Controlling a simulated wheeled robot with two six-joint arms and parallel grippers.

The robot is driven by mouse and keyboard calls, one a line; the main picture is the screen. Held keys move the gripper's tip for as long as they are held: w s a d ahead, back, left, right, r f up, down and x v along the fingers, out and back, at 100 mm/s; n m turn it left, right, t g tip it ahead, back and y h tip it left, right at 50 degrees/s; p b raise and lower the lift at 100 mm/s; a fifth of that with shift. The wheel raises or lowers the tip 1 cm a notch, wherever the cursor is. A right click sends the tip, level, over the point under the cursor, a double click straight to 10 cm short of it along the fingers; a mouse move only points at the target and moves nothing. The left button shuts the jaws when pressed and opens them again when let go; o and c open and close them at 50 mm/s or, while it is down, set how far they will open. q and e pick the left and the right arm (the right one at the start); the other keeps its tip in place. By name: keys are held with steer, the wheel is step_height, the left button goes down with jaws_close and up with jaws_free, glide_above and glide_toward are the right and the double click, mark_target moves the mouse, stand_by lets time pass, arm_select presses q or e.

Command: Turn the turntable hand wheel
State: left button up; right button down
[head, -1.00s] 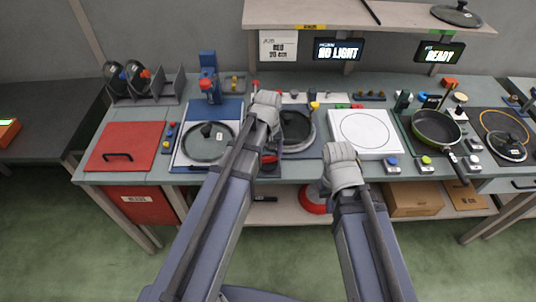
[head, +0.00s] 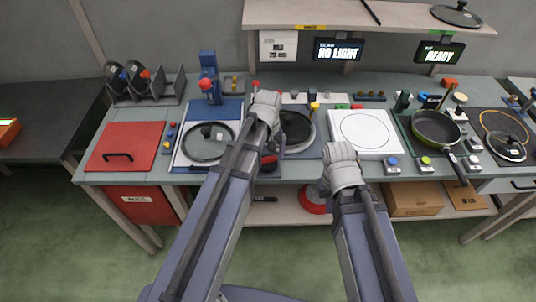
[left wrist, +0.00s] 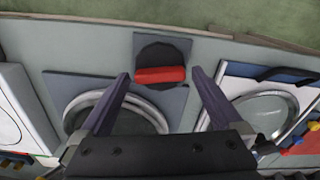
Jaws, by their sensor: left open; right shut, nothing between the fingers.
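The hand wheel is a dark disc with a red grip bar (left wrist: 160,75), set on a square plate at the counter's front edge in the left wrist view. In the head view the hand wheel (head: 268,163) is partly hidden by my left arm. My left gripper (left wrist: 160,73) is open, its fingertips on either side of the red bar in the picture; I cannot tell whether they touch it. The dark round turntable (head: 298,130) with a pale rim lies just behind the wheel. My right gripper (head: 328,186) is shut and empty by the counter's front edge, its fingers mostly hidden.
A glass lid (head: 207,143) lies left of the wheel, near a red panel (head: 124,146). A white square plate (head: 361,132) and a green pan (head: 436,128) are to the right. A red object (head: 313,199) is below the counter. A screen (head: 338,49) reads "NO LIGHT".

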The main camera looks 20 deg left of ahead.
mark_target(268, 157)
arm_select(q)
step_height(268, 157, up, 8)
steer(key=p, duration=0.7)
steer(key=shift+f, duration=0.15)
steer(key=s+d+m+y, duration=0.1)
steer(key=s+d+m, duration=0.8)
steer(key=s, duration=0.5)
steer(key=shift+d, duration=0.7)
